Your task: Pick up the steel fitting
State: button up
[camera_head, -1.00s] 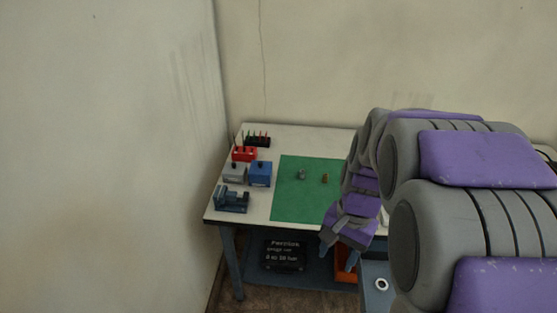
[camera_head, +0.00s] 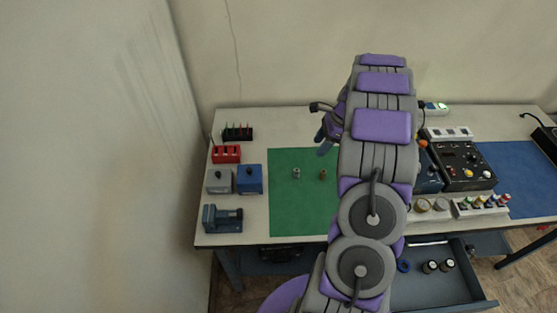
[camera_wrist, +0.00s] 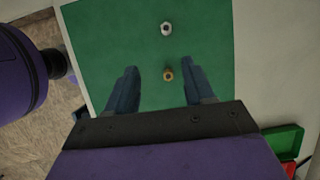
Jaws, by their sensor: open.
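The steel fitting (camera_head: 296,173) is a small grey piece standing on the green mat (camera_head: 285,215). In the wrist view the steel fitting (camera_wrist: 166,29) shows beyond my fingertips, near the top of the picture. A brass fitting (camera_head: 323,174) stands to its right on the mat; in the wrist view the brass fitting (camera_wrist: 168,75) appears between my two fingers. My gripper (camera_wrist: 158,69) is open and empty, above the mat and apart from both fittings. In the head view my arm covers the mat's right part, and the gripper is partly hidden.
A grey box (camera_head: 219,182), a blue box (camera_head: 250,180), a red rack (camera_head: 227,154) and a blue vise (camera_head: 222,219) stand left of the mat. A control unit (camera_head: 461,165) stands on the right. An open drawer (camera_head: 425,290) juts out below. The mat around the fittings is clear.

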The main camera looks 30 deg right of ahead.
jog(key=d, duration=0.1)
jog(key=b, duration=0.1)
send_near(299, 170)
jog(key=a+f, duration=0.1)
jog(key=x, duration=0.3)
jog(key=shift+d+f+b, duration=0.25)
jog(key=shift+f+b, duration=0.15)
jog(key=shift+f, duration=0.15)
jog(key=shift+w+d+f+m, duration=0.15)
jog(key=shift+f+m, duration=0.15)
jog(key=shift+f, duration=0.1)
jog(key=a+f, duration=0.1)
jog(key=f, duration=0.1)
jog(key=w+a+f+b, duration=0.1)
jog(key=f, duration=0.1)
jog(key=shift+w+a, duration=0.15)
jog(key=shift+a, duration=0.25)
jog(key=shift+d+f, duration=0.1)
jog(key=shift+d, duration=0.35)
jog(key=shift+c, duration=0.8)
jog(key=shift+a, duration=0.4)
jog(key=c, duration=0.7)
jog(key=shift+d, duration=0.2)
grip_shut()
